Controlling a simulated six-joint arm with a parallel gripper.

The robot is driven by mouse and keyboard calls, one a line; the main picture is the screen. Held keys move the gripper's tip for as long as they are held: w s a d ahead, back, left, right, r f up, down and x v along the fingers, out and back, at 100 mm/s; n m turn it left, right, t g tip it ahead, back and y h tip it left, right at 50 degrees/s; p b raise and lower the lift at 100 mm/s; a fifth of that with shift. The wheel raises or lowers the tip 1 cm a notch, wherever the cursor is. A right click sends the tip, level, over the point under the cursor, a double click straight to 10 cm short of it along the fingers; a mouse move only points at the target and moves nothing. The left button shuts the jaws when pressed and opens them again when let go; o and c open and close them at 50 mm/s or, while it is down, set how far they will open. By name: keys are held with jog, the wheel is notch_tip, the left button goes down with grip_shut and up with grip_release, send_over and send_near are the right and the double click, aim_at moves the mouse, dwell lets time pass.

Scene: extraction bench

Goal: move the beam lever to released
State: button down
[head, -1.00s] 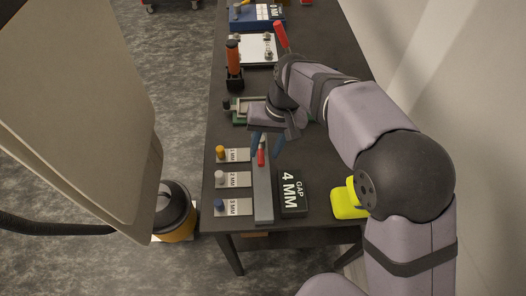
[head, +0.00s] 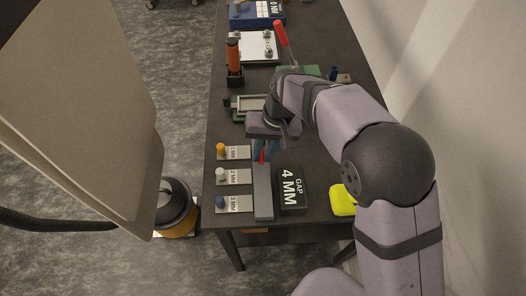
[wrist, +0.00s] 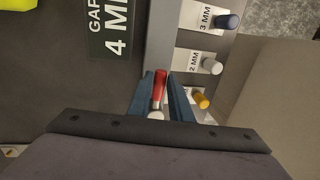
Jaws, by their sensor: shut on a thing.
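A small red lever handle (head: 261,157) stands at the far end of a grey bar (head: 263,195) on the bench. My gripper (head: 265,148) is above that end of the bar, with its blue fingers shut on the red handle. In the wrist view the red handle (wrist: 160,86) shows between the two fingers (wrist: 161,98), with a pale part below it. The handle's foot is largely hidden by the fingers. A longer red-handled lever (head: 281,34) rises farther back, apart from my gripper. No label shows which one is the beam lever.
Left of the bar are several labelled plates with orange, white and blue knobs (head: 220,201). A dark "GAP 4 MM" block (head: 291,190) stands close on the right, with a yellow object (head: 342,200) beyond. A green-based frame (head: 248,104) and an orange-handled tool (head: 233,55) are behind.

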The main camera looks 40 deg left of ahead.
jog(key=shift+w, duration=0.1)
jog(key=w+n, duration=0.1)
jog(key=n, duration=0.1)
jog(key=w+d+n, duration=0.1)
jog(key=shift+n+h, duration=0.3)
jog(key=shift+n, duration=0.1)
jog(key=n, duration=0.1)
jog(key=w+n, duration=0.2)
jog(key=shift+d+n+g+h+p, duration=0.3)
jog(key=w+n, duration=0.1)
jog(key=w+n+p, duration=0.1)
jog(key=n, duration=0.1)
jog(key=shift+w+a+r+n+h, duration=0.1)
jog(key=shift+n+h, duration=0.2)
jog(key=shift+h, duration=0.1)
jog(key=shift+w+a+n+h+p, duration=0.2)
jog(key=shift+w+n+p, duration=0.25)
jog(key=shift+n, duration=0.3)
jog(key=shift+w+a+n+h+p, duration=0.1)
jog(key=shift+w+a+n+p, duration=0.1)
jog(key=shift+w+n+p, duration=0.4)
jog(key=shift+s+n, duration=0.2)
jog(key=shift+n, duration=0.05)
jog(key=c, duration=1.6)
grip_release()
